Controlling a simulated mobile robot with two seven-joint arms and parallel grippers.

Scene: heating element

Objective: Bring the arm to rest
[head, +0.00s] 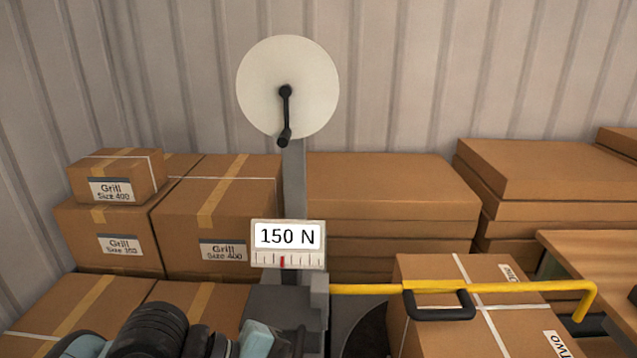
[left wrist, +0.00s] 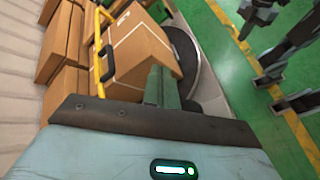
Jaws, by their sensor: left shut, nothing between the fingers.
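My left arm enters the head view at the lower left, with black ribbed links and a pale teal hand part at the bottom edge. My left gripper (left wrist: 163,86) shows in the left wrist view as two grey-green fingers close together, shut and empty. In that view they overlap a cardboard box behind them; I cannot tell the gap.
A grey stand (head: 294,190) carries a white disc (head: 262,75) with a black crank (head: 285,115) and a gauge reading "150 N" (head: 287,237). A yellow bar (head: 520,287) with a black handle (head: 440,313) extends right, over a box (head: 490,268). Stacked boxes (head: 220,215) line the wall.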

